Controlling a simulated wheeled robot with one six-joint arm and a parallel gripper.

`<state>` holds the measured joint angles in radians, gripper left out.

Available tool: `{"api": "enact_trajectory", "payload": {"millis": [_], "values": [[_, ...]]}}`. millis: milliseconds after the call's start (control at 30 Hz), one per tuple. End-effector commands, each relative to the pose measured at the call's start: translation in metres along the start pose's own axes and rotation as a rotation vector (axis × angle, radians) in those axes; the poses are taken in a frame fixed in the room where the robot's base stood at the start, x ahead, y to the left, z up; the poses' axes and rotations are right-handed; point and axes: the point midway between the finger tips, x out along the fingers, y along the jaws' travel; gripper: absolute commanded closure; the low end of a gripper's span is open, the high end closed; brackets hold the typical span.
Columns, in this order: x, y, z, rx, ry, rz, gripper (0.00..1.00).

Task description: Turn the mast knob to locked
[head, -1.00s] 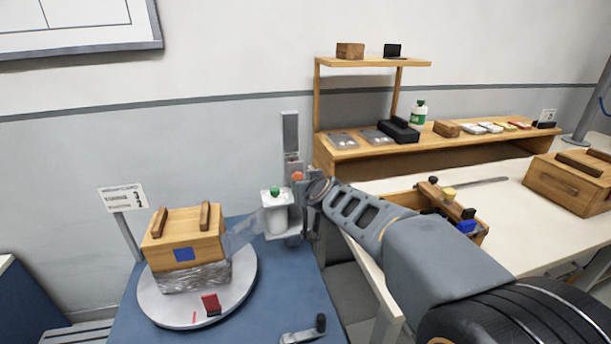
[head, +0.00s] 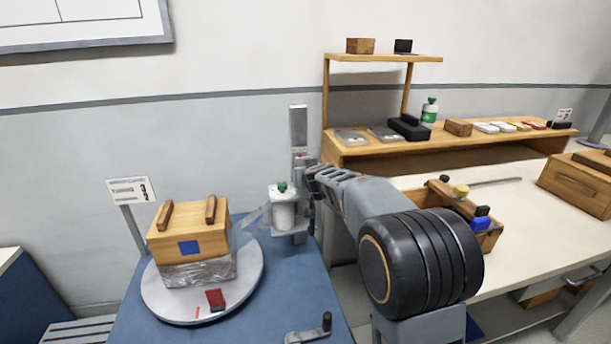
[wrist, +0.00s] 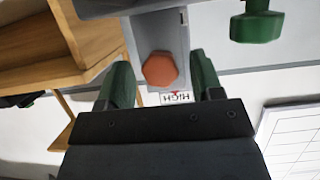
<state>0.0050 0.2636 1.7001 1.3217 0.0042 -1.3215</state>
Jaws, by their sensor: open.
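The mast (head: 298,130) is an upright grey metal post at the back of the blue table. Its orange-red, six-sided knob (wrist: 160,69) shows in the wrist view on the mast's grey face. In the head view the knob is hidden by my gripper and wrist. My gripper (wrist: 161,62) is open, with one green finger on each side of the knob. Gaps show between knob and fingers; I cannot tell the depth. A label reading HIGH (wrist: 177,97) shows beside the knob. No locked mark is readable.
A green knob (head: 283,187) tops the white film roll (head: 284,212) close to the mast. A turntable (head: 180,311) holds a wrapped wooden box (head: 188,243) to the left. A crank (head: 308,334) is at the table's front. A workbench (head: 525,210) stands right.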

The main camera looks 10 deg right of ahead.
Motion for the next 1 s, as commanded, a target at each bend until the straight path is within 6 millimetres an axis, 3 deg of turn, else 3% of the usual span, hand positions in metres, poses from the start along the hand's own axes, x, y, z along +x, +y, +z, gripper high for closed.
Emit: {"api": "enact_trajectory", "payload": {"millis": [367, 867, 1000], "values": [[0.0035, -0.0003, 0.0002, 0.000, 0.000, -0.001, 0.40], [0.0033, -0.0003, 0.0001, 0.000, 0.000, -0.001, 0.88], [0.0035, -0.0021, 0.0006, 0.001, 0.001, -0.003, 0.88]]}}
